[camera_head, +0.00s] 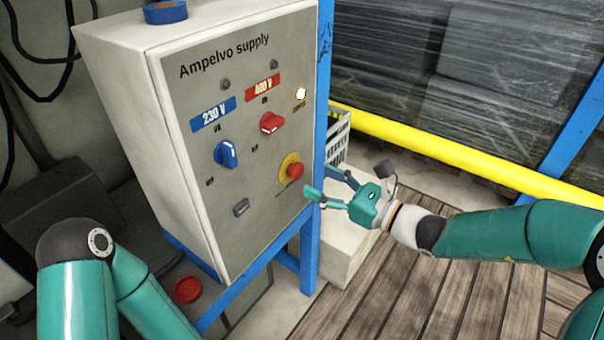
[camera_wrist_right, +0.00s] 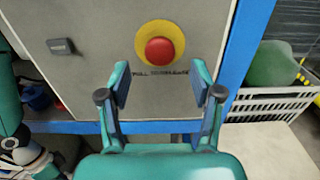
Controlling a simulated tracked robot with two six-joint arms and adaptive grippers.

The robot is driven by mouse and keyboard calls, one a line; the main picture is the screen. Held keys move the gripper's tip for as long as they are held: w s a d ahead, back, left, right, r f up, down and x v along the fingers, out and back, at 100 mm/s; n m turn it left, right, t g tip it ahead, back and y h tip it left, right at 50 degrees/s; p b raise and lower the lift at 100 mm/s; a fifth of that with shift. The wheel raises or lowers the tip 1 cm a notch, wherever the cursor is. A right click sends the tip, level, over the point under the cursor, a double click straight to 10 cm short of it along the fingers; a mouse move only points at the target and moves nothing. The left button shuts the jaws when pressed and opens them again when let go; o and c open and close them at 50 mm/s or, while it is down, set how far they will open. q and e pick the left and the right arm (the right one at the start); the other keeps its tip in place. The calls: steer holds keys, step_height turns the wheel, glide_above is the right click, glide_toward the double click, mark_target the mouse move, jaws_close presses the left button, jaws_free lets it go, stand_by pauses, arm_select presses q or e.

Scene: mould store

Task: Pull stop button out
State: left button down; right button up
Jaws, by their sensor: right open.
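The red stop button (camera_head: 295,171) sits on a yellow round plate (camera_head: 286,162) at the lower right of the grey cabinet front (camera_head: 225,130). It also shows in the right wrist view (camera_wrist_right: 160,50), above and between my fingertips. My right gripper (camera_head: 322,182) is open, with its fingers pointing at the panel just right of and below the button; in the right wrist view its fingertips (camera_wrist_right: 160,84) stand apart with nothing between them. The button is not touched as far as I can see. My left arm comes in at the lower left; its gripper is not in view.
A blue knob (camera_head: 226,154) and a red knob (camera_head: 271,123) stick out of the panel left of the button. A blue frame post (camera_head: 322,70) runs along the cabinet's right edge. A white crate (camera_wrist_right: 270,103) stands right of the post. Wooden decking (camera_head: 440,295) lies below.

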mark_target(300, 172)
steer(key=shift+x, duration=2.8)
jaws_close()
